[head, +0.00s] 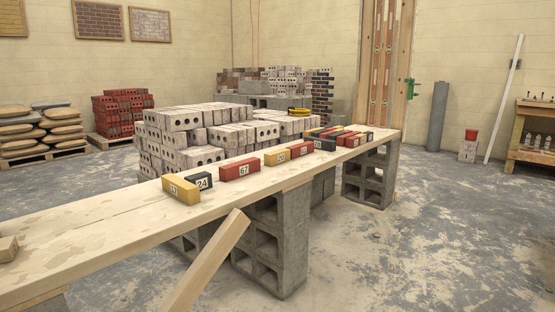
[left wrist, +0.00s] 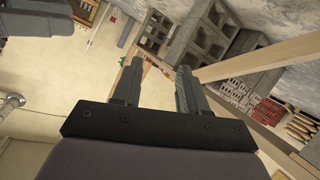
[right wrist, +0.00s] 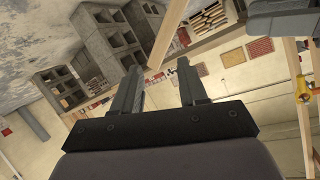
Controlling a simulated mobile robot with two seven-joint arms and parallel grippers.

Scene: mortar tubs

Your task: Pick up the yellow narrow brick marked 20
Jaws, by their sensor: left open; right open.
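Two yellow bricks stand out on the plank bench (head: 60,237) in the head view. The nearer yellow brick (head: 178,190) has a label too small to read surely. The farther yellow brick (head: 271,158) has a label that may read 20, but I cannot be sure. More yellow shows among the packed bricks farther along, with labels unreadable. My left gripper (left wrist: 158,72) is open and empty in the left wrist view. My right gripper (right wrist: 160,75) is open and empty in the right wrist view. Neither gripper shows in the head view; both are apart from the bricks.
A black brick marked 24 (head: 203,182) sits against the nearer yellow brick. A red brick marked 67 (head: 240,168) stands between the two yellow ones. Concrete blocks (head: 273,245) support the bench. A slanted timber (head: 205,262) leans in front. Grey brick stacks (head: 165,155) stand behind.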

